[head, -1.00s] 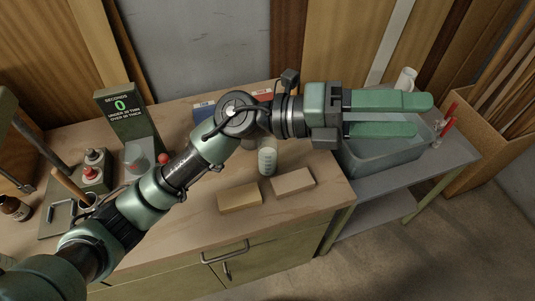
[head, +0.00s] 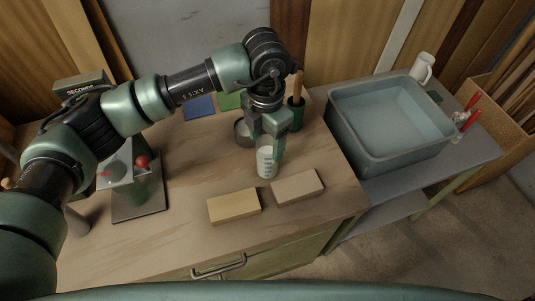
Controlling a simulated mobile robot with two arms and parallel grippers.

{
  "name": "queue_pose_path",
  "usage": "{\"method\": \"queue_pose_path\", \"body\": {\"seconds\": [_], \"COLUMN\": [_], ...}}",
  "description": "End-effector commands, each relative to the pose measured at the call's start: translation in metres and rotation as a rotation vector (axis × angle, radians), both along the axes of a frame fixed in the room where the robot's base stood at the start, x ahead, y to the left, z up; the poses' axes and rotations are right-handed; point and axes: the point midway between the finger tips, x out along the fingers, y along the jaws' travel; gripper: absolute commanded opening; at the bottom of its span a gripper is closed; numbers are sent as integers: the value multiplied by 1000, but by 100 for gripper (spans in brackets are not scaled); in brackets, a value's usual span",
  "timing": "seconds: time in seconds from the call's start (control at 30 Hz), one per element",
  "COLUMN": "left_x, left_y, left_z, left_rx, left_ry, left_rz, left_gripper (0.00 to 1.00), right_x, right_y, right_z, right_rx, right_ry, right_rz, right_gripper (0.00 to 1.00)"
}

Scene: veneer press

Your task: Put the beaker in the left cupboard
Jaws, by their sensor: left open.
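The beaker (head: 265,165), a small clear vessel with pale markings, stands upright on the wooden worktop behind two blocks. My left gripper (head: 269,138) points down over it, open. Its fingers are at the beaker's upper part; I cannot tell whether they touch it or lie just behind it. The cupboard front (head: 272,272) below the worktop's front edge shows only in part, with a metal handle (head: 218,268); its doors look shut. Which part is the left cupboard cannot be told. My right gripper is out of view.
A tan block (head: 234,206) and a paler block (head: 297,187) lie in front of the beaker. A metal tin (head: 242,132) and a dark pot with a wooden handle (head: 296,95) stand close behind. A grey basin (head: 391,121) is at right. The worktop's front left is clear.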

Motion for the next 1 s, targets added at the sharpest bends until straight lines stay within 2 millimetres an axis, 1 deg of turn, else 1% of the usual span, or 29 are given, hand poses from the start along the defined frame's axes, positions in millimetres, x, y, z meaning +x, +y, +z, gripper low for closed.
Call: {"method": "queue_pose_path", "body": {"seconds": [0.03, 0.17, 0.27, 0.4, 0.53, 0.63, 0.8, 0.83, 0.87, 0.9, 0.97, 1.0], "left_x": [-1, -1, -2, -5, -4, -4, -3, -3, -3, -3, -3, -3], "left_y": [0, 0, -1, -3, -3, -3, -3, -3, -3, -3, -3, -3], "left_z": [-4, -14, -21, -42, -60, -65, -66, -66, -66, -66, -66, -66], "left_rx": [-1, -1, -1, -2, -3, -3, -3, -3, -3, -3, -3, -3], "left_ry": [3, 2, 4, 5, 2, 2, 0, 0, 1, 1, 1, 1], "left_rz": [0, -2, -1, -2, -1, -2, -3, -3, -3, -3, -3, -2], "left_gripper": [63, 63, 63, 63, 63, 63, 63, 60, 52, 40, 24, 13], "right_x": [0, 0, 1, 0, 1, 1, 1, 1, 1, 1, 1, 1], "right_y": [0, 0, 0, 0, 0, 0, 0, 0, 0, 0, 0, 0], "right_z": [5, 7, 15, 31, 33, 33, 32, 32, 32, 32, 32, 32], "right_rx": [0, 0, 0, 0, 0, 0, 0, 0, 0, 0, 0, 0], "right_ry": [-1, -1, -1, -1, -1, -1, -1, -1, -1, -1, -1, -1], "right_rz": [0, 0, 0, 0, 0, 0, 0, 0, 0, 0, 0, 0], "right_gripper": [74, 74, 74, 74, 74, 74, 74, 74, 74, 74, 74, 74]}}
